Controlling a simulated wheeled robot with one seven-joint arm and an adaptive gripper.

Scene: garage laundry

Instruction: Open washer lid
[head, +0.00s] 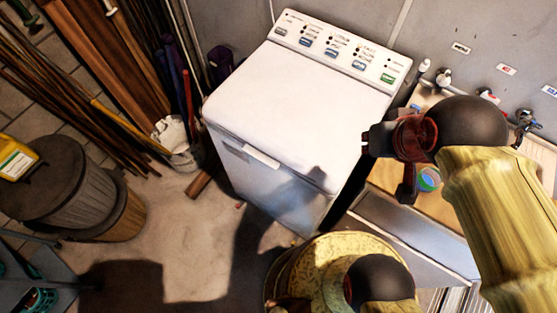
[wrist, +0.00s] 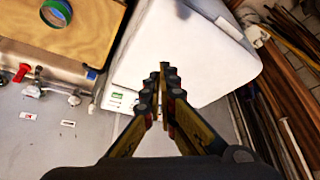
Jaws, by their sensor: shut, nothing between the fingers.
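The white washer stands in the middle of the head view, its lid (head: 300,110) lying flat and closed. A pale handle (head: 262,156) sits at the lid's front edge. The control panel (head: 345,50) rises at the back. In the wrist view the lid (wrist: 190,60) is beyond my fingers, with the handle (wrist: 224,23) near the upper right and the panel (wrist: 118,100) at lower left. My gripper (wrist: 164,75) is shut and empty, appearing over the lid's panel side. In the head view my arm's dark end is right of the washer; the fingertips are not clear there.
A wooden counter (head: 440,178) with a blue-green roll (head: 429,179) and taps (head: 526,118) stands right of the washer. Lidded bins (head: 60,185) and leaning planks (head: 110,45) are at left.

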